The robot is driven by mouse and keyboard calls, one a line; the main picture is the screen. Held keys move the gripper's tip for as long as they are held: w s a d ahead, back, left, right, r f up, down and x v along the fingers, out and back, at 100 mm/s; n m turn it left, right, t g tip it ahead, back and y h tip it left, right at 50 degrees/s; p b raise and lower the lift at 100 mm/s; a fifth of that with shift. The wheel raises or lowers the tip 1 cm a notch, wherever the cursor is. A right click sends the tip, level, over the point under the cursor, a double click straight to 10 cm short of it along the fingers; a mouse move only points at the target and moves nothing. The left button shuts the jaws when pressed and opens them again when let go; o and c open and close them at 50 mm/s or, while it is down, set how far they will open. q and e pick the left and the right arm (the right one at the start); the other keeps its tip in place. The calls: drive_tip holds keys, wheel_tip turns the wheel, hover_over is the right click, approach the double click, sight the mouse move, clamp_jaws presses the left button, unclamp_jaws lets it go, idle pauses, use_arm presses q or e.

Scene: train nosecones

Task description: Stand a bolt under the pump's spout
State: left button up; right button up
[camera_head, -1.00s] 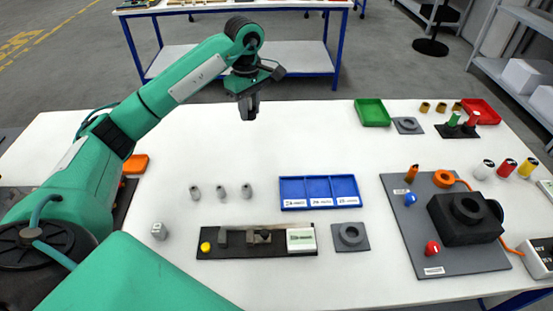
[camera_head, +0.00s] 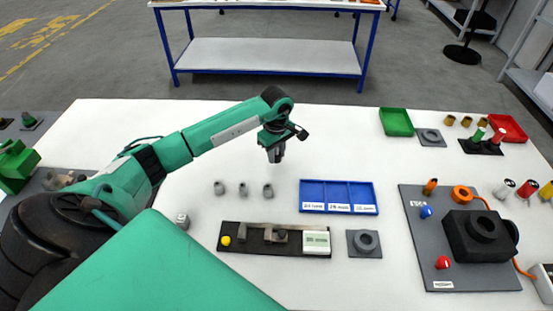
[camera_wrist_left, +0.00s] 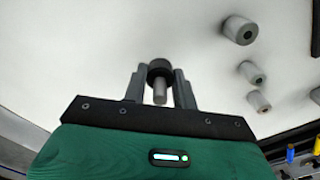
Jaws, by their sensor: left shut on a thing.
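My left gripper (camera_head: 275,153) is above the white table, beyond the row of three small grey cylinders. In the left wrist view this gripper (camera_wrist_left: 160,84) is shut on a bolt (camera_wrist_left: 160,68) with a wide dark end and a narrower pale grey shank. The bolt is between the two fingers, clear of the other parts. My right gripper is not in view.
Grey cylinders (camera_head: 243,189) stand in a row; a small grey block (camera_head: 182,220) is nearby. A blue three-part tray (camera_head: 338,182), a dark fixture strip (camera_head: 235,242) and a grey board (camera_head: 415,200) with a black box (camera_head: 480,237) lie rightward. The table behind my gripper is clear.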

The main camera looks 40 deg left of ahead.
sight(277, 161)
use_arm(q)
drive_tip(key=shift+f+p, duration=0.35)
drive_tip(key=shift+f, duration=1.45)
drive_tip(key=shift+f, duration=0.2)
drive_tip(key=o, duration=1)
drive_tip(key=shift+r, duration=0.1)
